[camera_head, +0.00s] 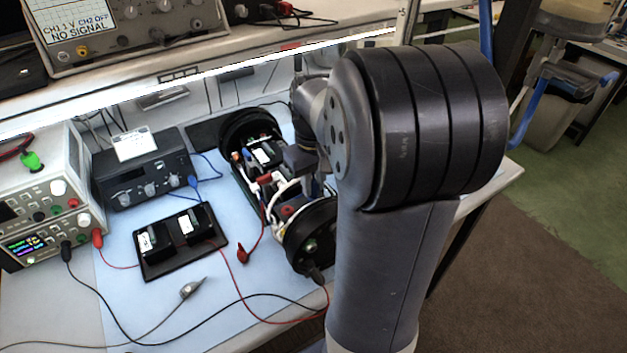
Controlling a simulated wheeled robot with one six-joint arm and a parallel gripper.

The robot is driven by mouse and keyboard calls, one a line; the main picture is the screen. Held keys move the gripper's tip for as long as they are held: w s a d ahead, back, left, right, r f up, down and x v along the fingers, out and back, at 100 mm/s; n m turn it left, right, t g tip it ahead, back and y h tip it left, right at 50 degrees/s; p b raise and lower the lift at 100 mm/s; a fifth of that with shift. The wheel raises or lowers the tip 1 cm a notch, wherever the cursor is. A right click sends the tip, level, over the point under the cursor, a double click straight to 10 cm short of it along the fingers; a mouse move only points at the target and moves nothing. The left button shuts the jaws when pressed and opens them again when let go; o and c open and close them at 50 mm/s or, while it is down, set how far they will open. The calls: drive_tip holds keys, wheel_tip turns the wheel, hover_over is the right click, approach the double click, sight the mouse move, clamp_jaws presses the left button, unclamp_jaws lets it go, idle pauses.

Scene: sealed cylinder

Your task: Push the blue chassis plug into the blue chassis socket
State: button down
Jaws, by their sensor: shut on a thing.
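The open cylinder chassis (262,150) lies on the blue mat, its inner wiring and boards exposed between two round black end pieces. My gripper (303,160) shows only as a small dark part beside the far right side of the chassis, below my wrist. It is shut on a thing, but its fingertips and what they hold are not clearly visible. I cannot make out the blue chassis plug or the blue chassis socket. My large arm link covers much of the right of the view and hides what lies behind it.
A dark bench unit (145,176) with a blue lead stands left of the chassis. A black tray (165,262) with two modules lies in front of it. Red and black leads cross the mat (215,285). A power supply (45,240) stands at the left, with a shelf above.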

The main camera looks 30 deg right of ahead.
sight(313, 182)
drive_tip(key=shift+f, duration=0.35)
idle(0.3)
drive_tip(key=c, duration=1.2)
unclamp_jaws()
drive_tip(key=shift+r, duration=0.1)
wheel_tip(313, 182, up, 11)
drive_tip(key=shift+f+b, duration=0.1)
drive_tip(key=shift+b, duration=0.35)
drive_tip(key=shift+f, duration=0.15)
wheel_tip(313, 182, down, 11)
drive_tip(key=shift+r+p, duration=0.2)
drive_tip(key=shift+p, duration=0.1)
drive_tip(key=shift+r, duration=0.2)
